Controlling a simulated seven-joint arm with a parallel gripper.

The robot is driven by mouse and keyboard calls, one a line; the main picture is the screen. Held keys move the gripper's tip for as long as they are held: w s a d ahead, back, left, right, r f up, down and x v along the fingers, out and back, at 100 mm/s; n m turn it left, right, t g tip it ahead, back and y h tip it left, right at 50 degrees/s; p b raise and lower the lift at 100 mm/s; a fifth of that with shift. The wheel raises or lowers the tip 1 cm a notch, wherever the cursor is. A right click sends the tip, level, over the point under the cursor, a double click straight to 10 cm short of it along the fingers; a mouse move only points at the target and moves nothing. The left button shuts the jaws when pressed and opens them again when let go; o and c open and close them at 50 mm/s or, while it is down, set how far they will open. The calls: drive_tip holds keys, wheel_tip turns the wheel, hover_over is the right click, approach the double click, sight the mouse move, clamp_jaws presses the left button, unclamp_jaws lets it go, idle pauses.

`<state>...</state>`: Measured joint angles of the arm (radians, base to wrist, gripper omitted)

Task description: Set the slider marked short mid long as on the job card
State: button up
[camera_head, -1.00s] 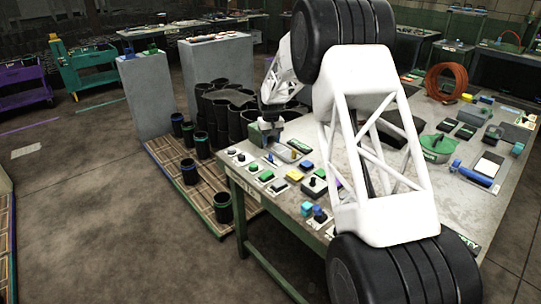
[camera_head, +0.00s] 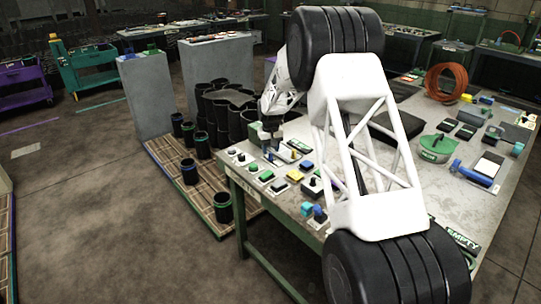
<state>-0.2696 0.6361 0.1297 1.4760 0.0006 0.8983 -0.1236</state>
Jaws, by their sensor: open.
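My gripper (camera_head: 269,146) is small in the picture, at the table's far left corner. It is open, with its fingers pointing down over a group of small controls. A pale panel (camera_head: 272,159) lies just below the fingers, with a small yellow-orange part (camera_head: 295,154) near its right. This may be the slider, but its short, mid and long marks and its setting are too small to read. Any contact between fingers and panel cannot be made out.
Buttons and knobs, including a green button (camera_head: 266,176) and a yellow button (camera_head: 293,174), line the table's near left edge. Black sleeves (camera_head: 222,207) stand on a pallet at left. My arm hides the table's middle.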

sight(270, 154)
drive_tip(key=shift+f, duration=1.6)
clamp_jaws()
